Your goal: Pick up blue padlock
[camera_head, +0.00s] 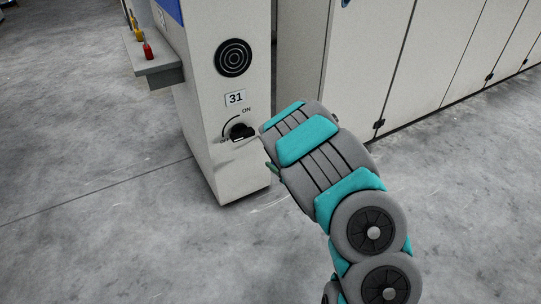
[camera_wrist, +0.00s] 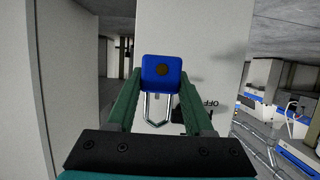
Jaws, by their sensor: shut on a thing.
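The blue padlock (camera_wrist: 162,70) shows in the wrist view with its shackle pointing down in the picture. My gripper (camera_wrist: 162,77) is shut on its blue body, one green finger on each side. The pale face of the machine post (camera_head: 228,172) is behind the padlock in the wrist view.
The post carries a black rotary switch (camera_head: 241,132) marked ON, a number plate (camera_head: 235,98) reading 31 and a round vent (camera_head: 233,58). A small shelf (camera_head: 160,68) holds a red item (camera_head: 148,51) and a yellow one (camera_head: 138,34). Cabinets (camera_head: 440,50) line the right; floor is clear at left.

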